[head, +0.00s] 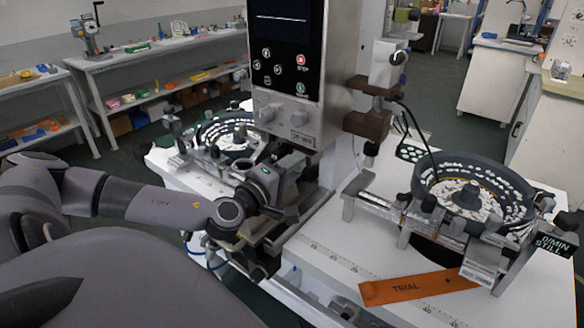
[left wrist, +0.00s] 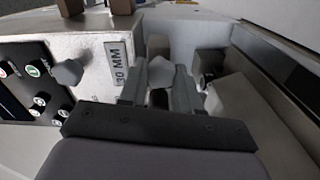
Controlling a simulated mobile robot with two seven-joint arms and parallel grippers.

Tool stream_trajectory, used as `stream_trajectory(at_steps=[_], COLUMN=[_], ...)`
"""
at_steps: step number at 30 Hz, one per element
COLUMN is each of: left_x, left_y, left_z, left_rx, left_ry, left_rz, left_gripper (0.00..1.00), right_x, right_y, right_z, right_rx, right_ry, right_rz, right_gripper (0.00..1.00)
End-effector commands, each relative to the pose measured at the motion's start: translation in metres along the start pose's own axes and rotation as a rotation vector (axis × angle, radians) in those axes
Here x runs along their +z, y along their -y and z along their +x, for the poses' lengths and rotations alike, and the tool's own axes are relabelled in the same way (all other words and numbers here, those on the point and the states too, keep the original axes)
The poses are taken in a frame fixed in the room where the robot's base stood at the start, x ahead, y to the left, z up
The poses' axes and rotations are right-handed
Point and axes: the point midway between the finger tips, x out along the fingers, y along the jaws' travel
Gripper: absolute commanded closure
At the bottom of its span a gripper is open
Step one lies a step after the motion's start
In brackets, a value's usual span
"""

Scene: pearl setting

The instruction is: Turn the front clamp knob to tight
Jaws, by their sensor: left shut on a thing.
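My left gripper (head: 292,172) reaches in to the lower front of the machine, just below the label on its panel. In the left wrist view its two fingers (left wrist: 158,92) are shut on a grey knob (left wrist: 160,70), which shows between and just beyond the fingertips. This looks like the front clamp knob. In the head view the knob is hidden by the gripper and arm. I cannot tell how far the knob is turned. My right gripper is not in view.
The machine's control panel (head: 285,60) rises right behind the gripper. A second grey knob (left wrist: 67,73) sits on it beside a "30 MM" label (left wrist: 119,63). A round bowl feeder (head: 472,190) and an orange "TRIAL" strip (head: 415,287) are on the white table at right.

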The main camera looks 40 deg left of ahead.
Motion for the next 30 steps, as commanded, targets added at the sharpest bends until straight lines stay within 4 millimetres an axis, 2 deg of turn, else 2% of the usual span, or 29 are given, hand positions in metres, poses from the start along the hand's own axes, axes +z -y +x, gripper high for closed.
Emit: stream_trajectory(at_steps=[12, 28, 29, 30], left_x=[0.0004, 0.0006, 0.0006, 0.0006], left_y=[-0.0010, -0.0007, -0.0006, -0.0006], left_z=[0.0001, 0.0000, 0.0000, 0.0000], left_rx=[0.002, 0.001, 0.001, 0.001], left_ry=[0.001, 0.002, 0.002, 0.002], left_rz=[0.175, 0.195, 0.194, 0.194], left_gripper=[0.98, 0.98, 0.58, 0.45], right_x=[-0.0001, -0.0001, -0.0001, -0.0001], right_y=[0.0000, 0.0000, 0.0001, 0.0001], right_z=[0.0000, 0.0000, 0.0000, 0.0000], right_rx=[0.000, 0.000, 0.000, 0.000], right_ry=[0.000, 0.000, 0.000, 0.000], right_rz=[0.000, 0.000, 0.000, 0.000], right_gripper=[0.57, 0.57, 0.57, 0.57])
